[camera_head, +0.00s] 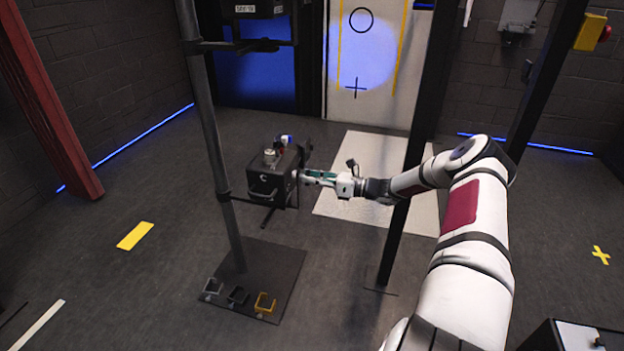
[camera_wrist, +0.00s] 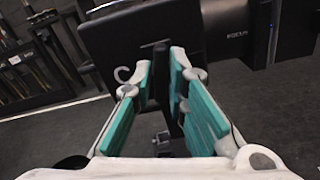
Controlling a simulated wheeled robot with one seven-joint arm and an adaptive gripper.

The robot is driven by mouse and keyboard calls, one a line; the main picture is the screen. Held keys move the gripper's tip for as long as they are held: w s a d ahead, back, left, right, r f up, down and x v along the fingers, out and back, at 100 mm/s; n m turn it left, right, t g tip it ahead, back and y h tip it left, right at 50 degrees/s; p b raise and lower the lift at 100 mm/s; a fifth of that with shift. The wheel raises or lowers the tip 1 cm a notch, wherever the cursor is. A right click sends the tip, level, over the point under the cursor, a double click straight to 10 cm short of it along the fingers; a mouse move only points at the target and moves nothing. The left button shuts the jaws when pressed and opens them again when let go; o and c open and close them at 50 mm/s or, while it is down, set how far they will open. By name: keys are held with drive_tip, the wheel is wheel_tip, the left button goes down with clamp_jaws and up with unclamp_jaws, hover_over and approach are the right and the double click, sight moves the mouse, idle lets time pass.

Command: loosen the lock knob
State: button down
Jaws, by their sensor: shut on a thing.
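A black box (camera_head: 265,188) is mounted on the dark upright post, with small fittings on its top. My gripper (camera_head: 306,178) reaches in from the right and its tips are at the box's right side. In the wrist view my gripper (camera_wrist: 161,78) has its green-padded fingers closed around a narrow dark piece (camera_wrist: 161,62), which appears to be the lock knob. The fingers hide much of it, so its shape and turn are hard to tell. In the head view the knob is too small to make out behind the fingertips.
The dark post (camera_head: 213,140) stands left of the box on a floor plate (camera_head: 285,262) with several small brackets. Another dark post (camera_head: 400,215) stands close to my arm. A pale mat (camera_head: 345,150) lies behind my gripper. Open floor lies left of the plate.

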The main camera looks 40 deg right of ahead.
drive_tip(key=shift+d+f+n, duration=0.1)
drive_tip(key=shift+n, duration=3.5)
drive_tip(key=c, duration=1.7)
unclamp_jaws()
drive_tip(key=v, duration=1.2)
